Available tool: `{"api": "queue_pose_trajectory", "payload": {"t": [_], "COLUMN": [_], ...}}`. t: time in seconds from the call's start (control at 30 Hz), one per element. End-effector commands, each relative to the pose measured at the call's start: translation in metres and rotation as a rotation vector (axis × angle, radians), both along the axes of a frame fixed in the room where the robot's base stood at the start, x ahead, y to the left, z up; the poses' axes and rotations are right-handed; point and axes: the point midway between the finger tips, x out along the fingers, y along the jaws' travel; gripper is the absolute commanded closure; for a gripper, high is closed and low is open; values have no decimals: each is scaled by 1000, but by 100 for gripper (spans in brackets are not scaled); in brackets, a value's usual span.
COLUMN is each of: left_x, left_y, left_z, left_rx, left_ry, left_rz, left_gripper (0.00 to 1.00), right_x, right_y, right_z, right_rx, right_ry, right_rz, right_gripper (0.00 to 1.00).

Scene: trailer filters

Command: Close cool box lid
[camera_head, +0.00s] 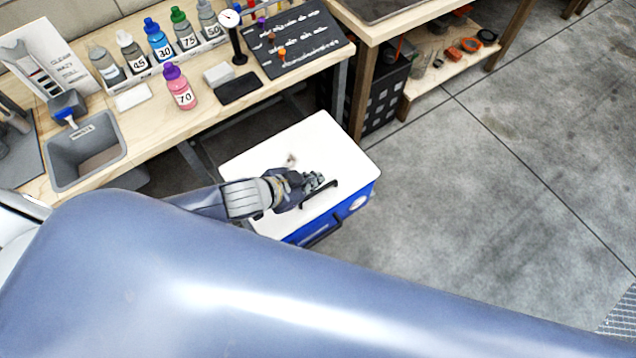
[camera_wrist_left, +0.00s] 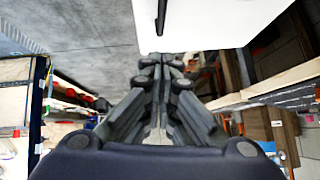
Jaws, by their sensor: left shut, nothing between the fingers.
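The cool box (camera_head: 352,207) stands on the floor beside the workbench, with a blue body and a white lid (camera_head: 325,150). The lid looks closed, lying flat over the body. A dark handle (camera_head: 321,200) is on the lid near its front edge. My left gripper (camera_head: 318,182) is over the lid, close to the handle, shut and empty. I cannot tell whether it touches the lid. In the left wrist view the shut fingers (camera_wrist_left: 161,68) point at the white lid (camera_wrist_left: 215,22), with the dark handle (camera_wrist_left: 161,15) just ahead. My right gripper is not in view.
The workbench (camera_head: 220,105) behind holds several labelled bottles, a pink bottle (camera_head: 180,88), a grey bin (camera_head: 86,150) and a dark tool board (camera_head: 293,42). A second bench with a lower shelf (camera_head: 450,62) stands at the upper right. The concrete floor (camera_head: 480,200) right of the box is clear.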

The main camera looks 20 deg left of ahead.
Motion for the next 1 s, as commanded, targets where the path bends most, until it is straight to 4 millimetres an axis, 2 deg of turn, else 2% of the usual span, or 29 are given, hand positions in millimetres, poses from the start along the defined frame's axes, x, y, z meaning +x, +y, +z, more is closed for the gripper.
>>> {"api": "queue_pose_trajectory", "payload": {"t": [0.2, 0.43, 0.6, 1.0], "left_x": [23, 23, 23, 22], "left_y": [-13, -8, -7, -8], "left_z": [-26, -54, -62, -66], "left_rx": [1, 2, 2, 0], "left_ry": [0, 2, 1, 1], "left_rz": [-1, 0, -1, -1], "left_gripper": [100, 100, 100, 100], "right_x": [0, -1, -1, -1], "right_y": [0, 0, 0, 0], "right_z": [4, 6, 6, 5], "right_rx": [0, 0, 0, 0], "right_ry": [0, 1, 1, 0], "right_rz": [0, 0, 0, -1], "right_gripper": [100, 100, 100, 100]}}
